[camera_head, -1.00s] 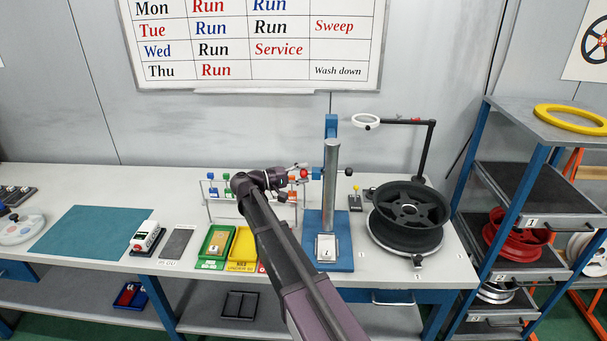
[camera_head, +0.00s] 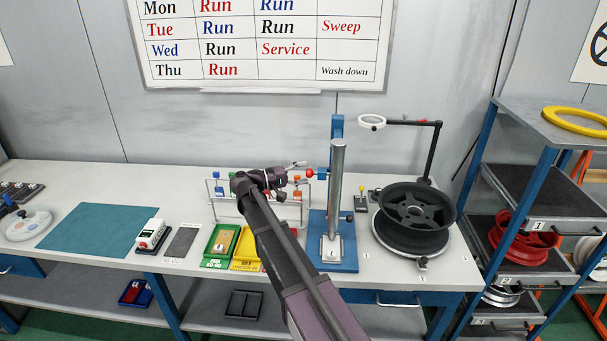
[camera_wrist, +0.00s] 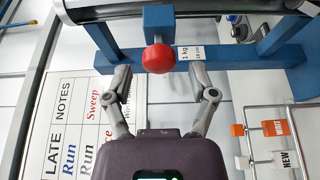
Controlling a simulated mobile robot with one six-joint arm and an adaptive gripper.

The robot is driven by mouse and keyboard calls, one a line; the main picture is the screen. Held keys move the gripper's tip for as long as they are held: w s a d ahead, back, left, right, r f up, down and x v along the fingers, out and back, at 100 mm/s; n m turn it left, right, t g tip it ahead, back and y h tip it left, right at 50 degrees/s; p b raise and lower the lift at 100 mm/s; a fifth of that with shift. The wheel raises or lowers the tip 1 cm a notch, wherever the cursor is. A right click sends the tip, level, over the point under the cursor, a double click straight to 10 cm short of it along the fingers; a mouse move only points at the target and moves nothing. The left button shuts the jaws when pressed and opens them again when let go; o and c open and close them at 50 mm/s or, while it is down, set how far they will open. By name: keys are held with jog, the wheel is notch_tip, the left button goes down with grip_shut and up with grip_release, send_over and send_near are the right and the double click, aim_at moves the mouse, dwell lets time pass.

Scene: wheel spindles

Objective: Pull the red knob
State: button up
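In the head view the red knob (camera_head: 309,173) shows small at the left of the stand's blue post (camera_head: 336,130). My gripper (camera_wrist: 162,76) is open, with one finger on each side of the knob and a gap to both. In the head view my gripper (camera_head: 297,165) is just left of the knob. No contact with the knob shows.
A metal column (camera_head: 336,195) rises from the stand's blue base (camera_head: 346,262). A rack with coloured tags (camera_head: 217,205) stands left and behind my arm. A dark wheel (camera_head: 415,210) sits right of the stand. A green bin (camera_head: 219,246) and yellow bin (camera_head: 246,248) are at the front.

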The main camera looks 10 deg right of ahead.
jog(key=shift+a, duration=0.15)
jog(key=s+a, duration=0.1)
jog(key=a, duration=1)
jog(key=shift+s+a, duration=0.3)
jog(key=shift+s, duration=0.05)
jog(key=s+d+f+g+y, duration=0.2)
jog(key=s+d+f+y, duration=0.6)
jog(key=s+d+f, duration=0.5)
jog(key=s+f+m+y, duration=0.1)
jog(key=s+f+y, duration=0.4)
jog(key=s+y, duration=0.4)
jog(key=s, duration=0.3)
jog(key=shift+f+m+g+y, duration=0.3)
jog(key=shift+y, duration=0.1)
jog(key=shift+d, duration=0.1)
